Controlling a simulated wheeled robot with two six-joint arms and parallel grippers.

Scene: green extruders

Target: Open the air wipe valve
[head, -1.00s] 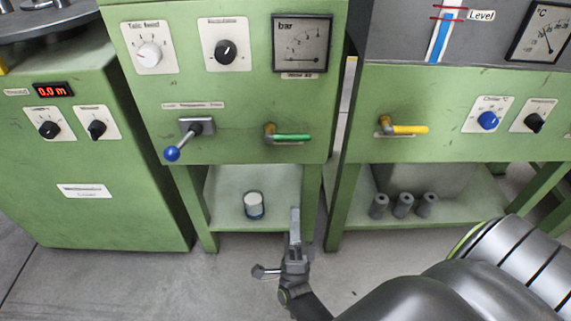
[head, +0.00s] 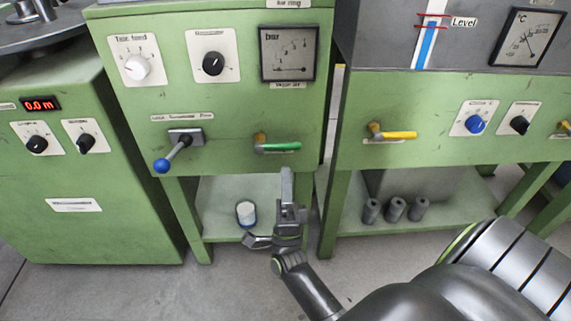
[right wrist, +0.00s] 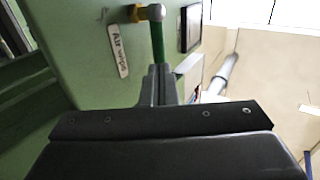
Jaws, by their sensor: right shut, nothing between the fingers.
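The air wipe valve has a green lever (head: 280,147) on a brass body, on the front of the middle green cabinet below the bar gauge. The lever lies level, pointing right in the head view. In the right wrist view the green lever (right wrist: 158,42) shows beyond the fingertips, beside a label reading "Air wipe" (right wrist: 118,50). My right gripper (head: 287,172) is shut and empty, just below the lever in the head view. The same right gripper (right wrist: 158,72) fills the lower middle of the wrist view. Whether the fingertips touch the lever cannot be told. My left gripper is out of view.
A blue-knobbed lever (head: 162,165) sticks out left of the valve. A yellow-handled valve (head: 398,135) is on the right cabinet. A white and blue can (head: 246,213) stands on the shelf below, and grey cylinders (head: 395,209) stand on the right shelf.

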